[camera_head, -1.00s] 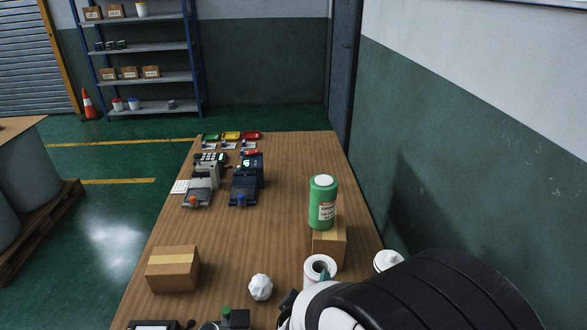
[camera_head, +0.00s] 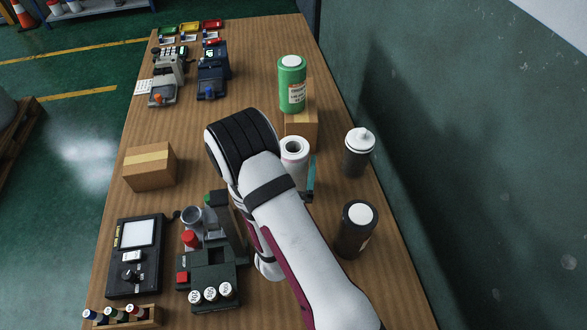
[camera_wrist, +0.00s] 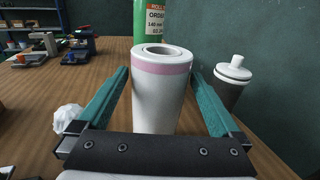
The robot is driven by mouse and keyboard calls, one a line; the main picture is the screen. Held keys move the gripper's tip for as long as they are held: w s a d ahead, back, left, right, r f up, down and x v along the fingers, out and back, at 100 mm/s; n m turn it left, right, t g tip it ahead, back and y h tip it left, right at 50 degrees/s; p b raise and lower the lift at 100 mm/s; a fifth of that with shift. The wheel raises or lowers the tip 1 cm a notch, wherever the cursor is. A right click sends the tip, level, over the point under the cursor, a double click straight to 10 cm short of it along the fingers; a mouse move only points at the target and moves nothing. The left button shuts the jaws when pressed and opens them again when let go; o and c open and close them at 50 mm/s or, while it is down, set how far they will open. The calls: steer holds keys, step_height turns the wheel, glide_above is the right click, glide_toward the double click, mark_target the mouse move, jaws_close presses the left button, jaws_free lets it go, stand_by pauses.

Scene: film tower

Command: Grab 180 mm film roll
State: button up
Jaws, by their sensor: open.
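A white roll with a hollow core (camera_head: 295,149) stands upright on the wooden table, in front of a small cardboard box. In the wrist view the white roll (camera_wrist: 160,105) has a pink band near its top. My gripper (camera_wrist: 158,75) is open, with one teal finger on each side of this roll. Gaps show between fingers and roll. A green roll (camera_head: 292,86) stands on the cardboard box (camera_head: 301,124). I see no size label on the white roll. My arm hides part of the table before it.
A dark bottle with a white cap (camera_head: 359,155) and a dark cylinder with a white top (camera_head: 357,230) stand at right near the wall. A cardboard box (camera_head: 150,165) and devices (camera_head: 208,270) stand at left. Crumpled white paper (camera_wrist: 68,118) lies left of the gripper.

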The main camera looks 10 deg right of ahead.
jaws_close()
stand_by(0.5)
steer(key=shift+r, duration=0.1)
